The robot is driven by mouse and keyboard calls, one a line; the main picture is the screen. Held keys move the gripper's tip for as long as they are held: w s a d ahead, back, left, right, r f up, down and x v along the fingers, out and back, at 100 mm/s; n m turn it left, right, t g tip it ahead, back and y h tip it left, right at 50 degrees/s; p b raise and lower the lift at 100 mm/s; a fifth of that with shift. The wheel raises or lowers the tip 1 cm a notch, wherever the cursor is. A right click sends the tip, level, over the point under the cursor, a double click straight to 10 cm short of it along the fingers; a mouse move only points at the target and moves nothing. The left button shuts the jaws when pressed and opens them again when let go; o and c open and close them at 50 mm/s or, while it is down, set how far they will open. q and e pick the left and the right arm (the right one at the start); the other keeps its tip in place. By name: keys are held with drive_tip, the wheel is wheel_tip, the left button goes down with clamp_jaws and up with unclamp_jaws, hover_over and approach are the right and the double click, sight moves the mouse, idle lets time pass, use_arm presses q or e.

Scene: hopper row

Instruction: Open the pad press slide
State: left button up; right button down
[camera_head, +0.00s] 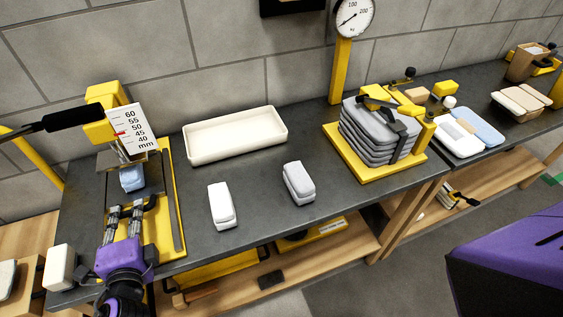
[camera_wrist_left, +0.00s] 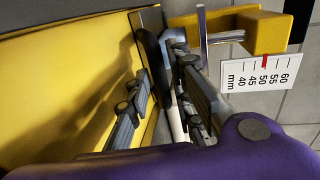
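The pad press stands at the left end of the bench, with a yellow frame (camera_head: 103,104), a black lever (camera_head: 73,117) and a white millimetre scale (camera_head: 133,128). A blue pad (camera_head: 131,178) sits below the scale. The slide has a black handle (camera_head: 151,202) at its near side. My left gripper (camera_head: 126,212) is at this handle, its two grey fingers apart. In the left wrist view, the fingers (camera_wrist_left: 158,80) show on either side of a dark bar, beside yellow metal; contact cannot be told. The scale also shows there (camera_wrist_left: 262,67). My right gripper is not in view.
A cream tray (camera_head: 235,150) lies at the back. A white pad (camera_head: 221,205) and a grey pad (camera_head: 299,183) lie apart on the bench. A dial scale's yellow platform (camera_head: 376,170) bears strapped grey pads. A white block (camera_head: 61,267) stands near my left gripper.

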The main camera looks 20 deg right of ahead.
use_arm(q)
drive_tip(key=shift+x, duration=0.95)
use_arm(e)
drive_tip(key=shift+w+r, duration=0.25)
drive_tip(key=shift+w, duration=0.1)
use_arm(q)
clamp_jaws()
drive_tip(key=shift+s, duration=0.1)
